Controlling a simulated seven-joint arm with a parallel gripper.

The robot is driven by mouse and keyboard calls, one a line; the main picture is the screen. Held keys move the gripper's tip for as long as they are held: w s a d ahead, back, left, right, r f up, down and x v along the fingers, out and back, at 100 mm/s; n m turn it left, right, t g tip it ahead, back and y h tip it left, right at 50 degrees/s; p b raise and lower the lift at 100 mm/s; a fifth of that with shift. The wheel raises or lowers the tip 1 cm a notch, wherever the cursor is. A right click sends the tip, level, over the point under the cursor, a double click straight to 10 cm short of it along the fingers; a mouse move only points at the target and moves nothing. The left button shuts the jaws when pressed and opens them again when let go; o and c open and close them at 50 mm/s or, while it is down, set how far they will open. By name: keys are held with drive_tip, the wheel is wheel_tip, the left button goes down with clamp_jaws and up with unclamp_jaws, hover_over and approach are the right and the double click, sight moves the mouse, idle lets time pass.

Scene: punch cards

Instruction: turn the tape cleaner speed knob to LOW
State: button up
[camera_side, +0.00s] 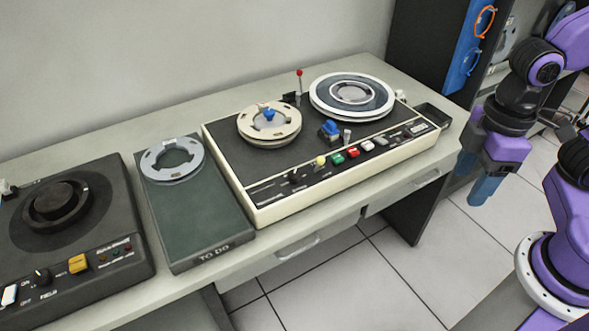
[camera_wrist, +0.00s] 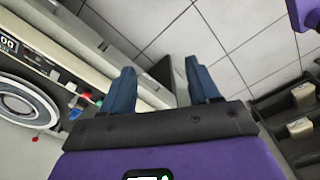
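The tape cleaner (camera_side: 270,187) appears to be the cream-edged deck on the bench. It carries a cream reel (camera_side: 270,122) at left and a larger dark reel (camera_side: 351,93) at right. A small black knob (camera_side: 297,177) sits at the left of its front strip, beside a yellow button; its labels and pointer are too small to read. My gripper (camera_side: 483,190) hangs over the floor, right of the bench and well apart from the deck. In the wrist view my gripper (camera_wrist: 160,68) has its blue fingers spread with nothing between them. Part of the deck shows there at left.
A dark unit (camera_side: 75,245) with a FIELD knob stands at the far left. A green TO DO tray (camera_side: 205,225) holds a grey reel. A blue lever and red-tipped post rise from the deck. A small dark bin (camera_side: 433,116) sits at the bench's right end.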

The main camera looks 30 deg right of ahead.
drive_tip(key=w+a+r+m, duration=0.1)
drive_tip(key=w+a+m, duration=0.2)
drive_tip(key=w+a, duration=0.4)
drive_tip(key=w+a+r+m, duration=0.2)
drive_tip(key=w+a+m, duration=0.15)
drive_tip(key=w, duration=0.55)
drive_tip(key=m, duration=0.5)
approach(294, 173)
wheel_tip(294, 173, down, 8)
drive_tip(key=shift+a+f, duration=0.15)
drive_tip(key=shift+f, duration=0.1)
drive_tip(key=c, duration=1)
drive_tip(key=shift+c, duration=0.2)
